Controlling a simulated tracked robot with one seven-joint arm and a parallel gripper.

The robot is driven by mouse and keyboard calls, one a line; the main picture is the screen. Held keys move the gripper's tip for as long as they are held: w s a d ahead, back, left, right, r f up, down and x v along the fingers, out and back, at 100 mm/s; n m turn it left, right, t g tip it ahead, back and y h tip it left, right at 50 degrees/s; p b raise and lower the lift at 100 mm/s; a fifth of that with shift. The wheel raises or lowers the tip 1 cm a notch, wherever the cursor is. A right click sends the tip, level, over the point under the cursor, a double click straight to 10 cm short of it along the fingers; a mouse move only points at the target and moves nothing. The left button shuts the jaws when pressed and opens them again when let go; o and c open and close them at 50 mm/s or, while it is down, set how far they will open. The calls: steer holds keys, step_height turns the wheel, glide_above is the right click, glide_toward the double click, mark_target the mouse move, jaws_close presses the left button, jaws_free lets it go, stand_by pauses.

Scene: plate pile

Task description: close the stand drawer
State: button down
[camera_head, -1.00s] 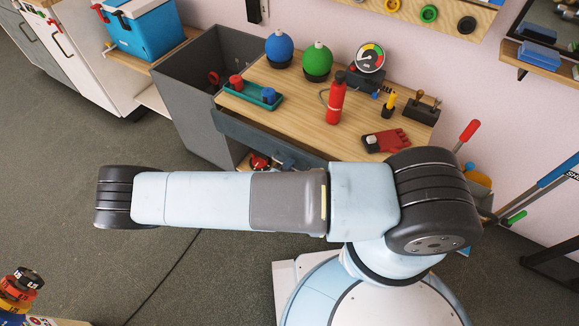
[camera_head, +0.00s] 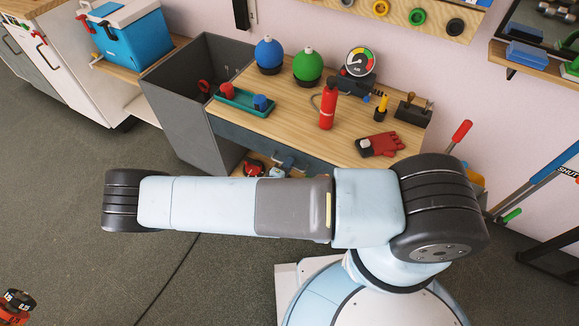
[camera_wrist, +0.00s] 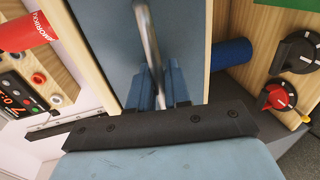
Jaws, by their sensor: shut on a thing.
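The stand drawer has a blue-grey front (camera_head: 240,138) under the wooden top of the stand (camera_head: 300,112). In the head view it looks flush or nearly flush with the stand; my arm hides its right part. In the wrist view the drawer front (camera_wrist: 100,35) fills the upper middle, with a metal bar handle (camera_wrist: 147,35) across it. My gripper (camera_wrist: 160,86) is shut on this handle, its two blue fingers on either side of the bar. In the head view my gripper (camera_head: 285,163) shows only partly behind my arm.
The wrist view shows a black knob (camera_wrist: 296,52) and a red knob (camera_wrist: 278,97).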

steer(key=c, duration=1.3)
jaws_free()
steer(key=shift+w+d+f, duration=0.1)
steer(key=shift+f, duration=0.05)
steer(key=shift+o, duration=0.3)
steer(key=v, duration=1.4)
